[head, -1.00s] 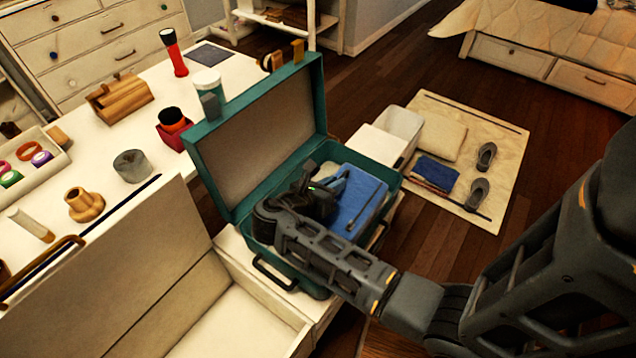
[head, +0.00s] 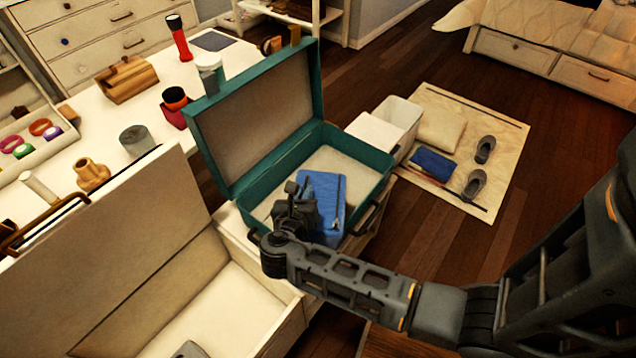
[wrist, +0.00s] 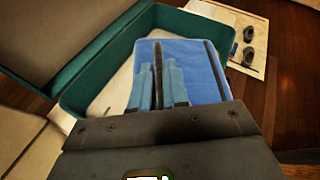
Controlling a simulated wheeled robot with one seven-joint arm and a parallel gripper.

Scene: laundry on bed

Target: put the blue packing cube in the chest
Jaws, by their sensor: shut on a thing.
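The blue packing cube (head: 328,188) is a flat blue block with a dark strip along its top. My gripper (head: 302,196) is shut on it at its near-left side. In the wrist view the fingers (wrist: 158,75) close on the dark strip of the cube (wrist: 204,65). The cube overlaps the open teal suitcase (head: 268,185) in both views; it seems raised above the suitcase floor, but its underside is hidden. The white chest (head: 225,315) stands open at the lower left, its lid (head: 110,255) raised. A grey item (head: 188,349) shows at its bottom edge.
The suitcase's raised lid (head: 260,120) stands between the cube and the white table (head: 105,105) with its small items. A white bin (head: 402,118) and a mat (head: 508,140) with slippers lie beyond the suitcase. My arm spans the lower right.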

